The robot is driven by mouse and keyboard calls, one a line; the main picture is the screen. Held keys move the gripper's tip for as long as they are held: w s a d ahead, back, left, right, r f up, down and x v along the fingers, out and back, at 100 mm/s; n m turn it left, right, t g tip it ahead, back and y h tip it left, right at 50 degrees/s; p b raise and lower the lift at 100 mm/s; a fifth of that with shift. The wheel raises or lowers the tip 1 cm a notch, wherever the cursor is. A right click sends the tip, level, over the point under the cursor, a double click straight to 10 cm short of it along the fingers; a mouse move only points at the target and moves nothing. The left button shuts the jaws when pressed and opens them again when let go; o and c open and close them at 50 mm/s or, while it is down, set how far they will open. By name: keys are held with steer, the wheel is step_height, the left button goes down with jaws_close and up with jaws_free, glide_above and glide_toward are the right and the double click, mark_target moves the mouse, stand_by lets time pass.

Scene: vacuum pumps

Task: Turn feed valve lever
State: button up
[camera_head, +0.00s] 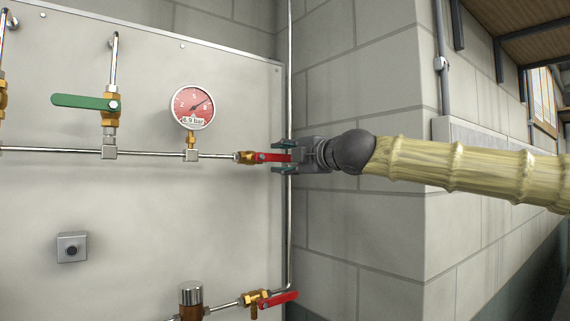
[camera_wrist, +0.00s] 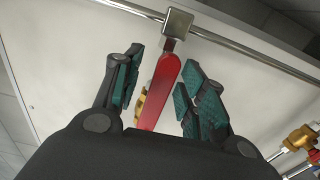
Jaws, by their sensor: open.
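A red lever (camera_head: 270,157) sits on a brass valve (camera_head: 245,157) at the right end of the horizontal pipe on the panel. It points right, along the pipe. My gripper (camera_head: 280,157) is at this lever, with one finger above it and one below. In the wrist view the red lever (camera_wrist: 163,88) runs between the two open, teal-padded fingers of my gripper (camera_wrist: 162,60). A gap shows on the left side of the lever; the right finger is close to it, and I cannot tell whether they touch. The brass valve is mostly hidden there.
A second red lever (camera_head: 278,299) is on a lower valve. A green lever (camera_head: 86,102) and a pressure gauge (camera_head: 193,107) reading about 6.9 bar are to the left. A vertical pipe (camera_head: 290,230) runs beside the panel edge. A block wall (camera_head: 370,230) stands right.

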steer(key=shift+s+d, duration=0.15)
steer(key=shift+d, duration=0.05)
steer(key=shift+b+v, duration=0.35)
steer(key=shift+v, duration=0.5)
steer(key=b+v, duration=0.1)
steer(key=v, duration=0.5)
stand_by(0.7)
